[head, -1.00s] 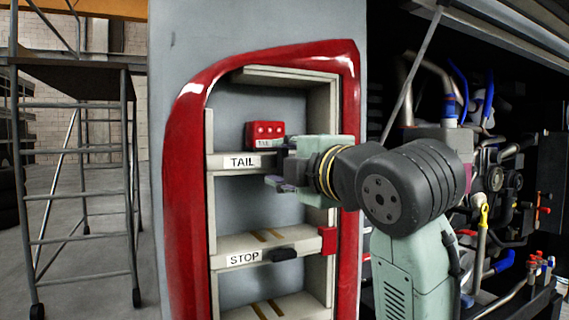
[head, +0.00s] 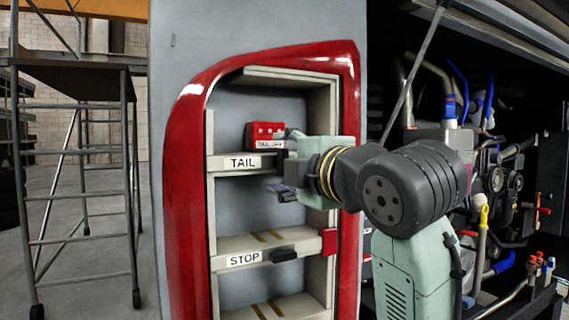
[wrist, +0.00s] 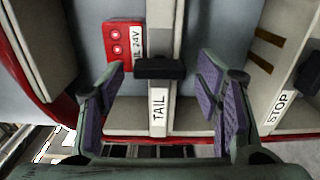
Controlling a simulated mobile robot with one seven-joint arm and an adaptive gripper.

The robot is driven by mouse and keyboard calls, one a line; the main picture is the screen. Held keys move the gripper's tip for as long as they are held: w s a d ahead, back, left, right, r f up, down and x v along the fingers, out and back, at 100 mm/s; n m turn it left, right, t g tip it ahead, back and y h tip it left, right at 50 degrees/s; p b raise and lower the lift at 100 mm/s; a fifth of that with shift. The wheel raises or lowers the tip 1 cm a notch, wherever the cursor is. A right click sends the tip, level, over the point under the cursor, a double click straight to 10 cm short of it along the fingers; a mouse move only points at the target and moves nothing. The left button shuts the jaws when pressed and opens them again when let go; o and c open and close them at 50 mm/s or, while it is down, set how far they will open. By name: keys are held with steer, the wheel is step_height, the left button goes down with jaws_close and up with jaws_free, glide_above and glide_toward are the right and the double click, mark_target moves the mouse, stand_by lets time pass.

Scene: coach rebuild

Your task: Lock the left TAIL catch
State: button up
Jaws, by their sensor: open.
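The TAIL shelf, with its white TAIL label (head: 243,162), is the upper shelf in the red-framed recess. In the wrist view a black catch (wrist: 160,68) sits on this shelf's edge beside the TAIL label (wrist: 159,108). In the wrist view my open gripper (wrist: 164,85) has one purple-padded finger on each side of the shelf edge. The catch shows in the gap, apart from both pads. Nothing is held.
A red TAIL 24V box (head: 265,134) stands on the TAIL shelf, close to my upper finger. Below is the STOP shelf (head: 228,243) with a black catch (head: 286,254) and a red block (head: 329,241). The red frame (head: 187,200) borders the recess.

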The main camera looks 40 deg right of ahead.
steer(key=v, duration=1.2)
stand_by(0.3)
